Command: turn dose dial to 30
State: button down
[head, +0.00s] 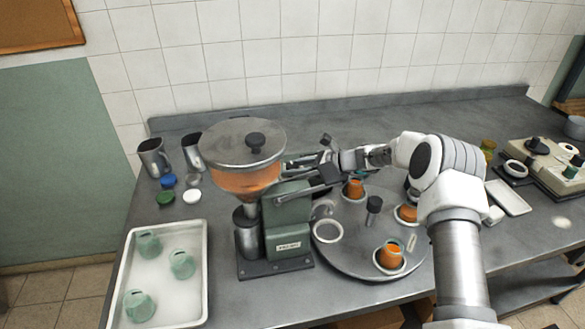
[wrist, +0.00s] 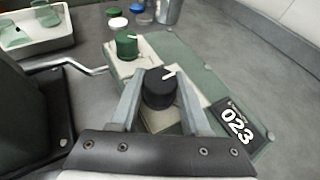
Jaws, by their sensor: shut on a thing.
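The dose dial, a black knob (wrist: 159,88) with a white pointer line, sits on the dispenser's panel in the wrist view. Its pointer is towards the upper right. My gripper (wrist: 161,96) is shut on this dial, one finger on each side. A dark display (wrist: 236,124) to the right of the dial reads 023. A green knob (wrist: 127,45) with a white mark stands beyond the dial on the panel. In the head view the green dispenser (head: 288,222) carries a hopper (head: 243,180) of orange contents. My gripper (head: 322,172) is at its upper right, and the dial is hidden there.
A grey turntable (head: 362,262) with orange jars (head: 391,254) is right of the dispenser. A white tray (head: 205,270) with green jars (head: 182,264) is on the left. Metal cups (head: 153,157) and coloured lids (head: 166,198) stand behind the tray. A bent rod (wrist: 75,66) shows beside the panel.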

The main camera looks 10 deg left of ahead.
jog(key=shift+f+n+g+b, duration=0.15)
jog(key=shift+n+g+b, duration=0.35)
jog(key=shift+n+g, duration=0.4)
jog(key=shift+g, duration=0.2)
jog(key=shift+c, duration=1.9)
grip_release()
jog(key=shift+d+r, duration=0.1)
jog(key=shift+r, duration=0.1)
jog(key=v, duration=0.7)
jog(key=shift+d+b, duration=0.15)
jog(key=shift+b, duration=0.2)
jog(key=shift+r, duration=0.1)
